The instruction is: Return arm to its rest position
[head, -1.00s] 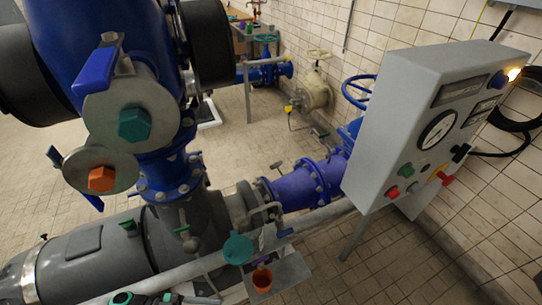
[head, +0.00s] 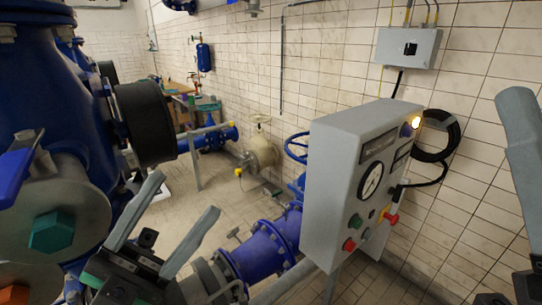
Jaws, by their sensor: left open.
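My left gripper (head: 184,195) is in the lower left of the head view. Its two grey fingers are spread wide, with nothing between them. It is in front of the grey pipe flange and left of the blue pipe (head: 262,248). My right gripper (head: 522,145) is at the right edge, cut off by the frame. One raised grey finger shows, in front of the tiled wall, so its opening cannot be told. Most of both arms is out of view.
A grey control box (head: 340,190) with a gauge, buttons and a lit lamp stands between the grippers. Large blue pump housing (head: 62,110) fills the left, with a green hex cap (head: 52,232). A wall box (head: 407,47) hangs at upper right. Floor shows beyond the pump.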

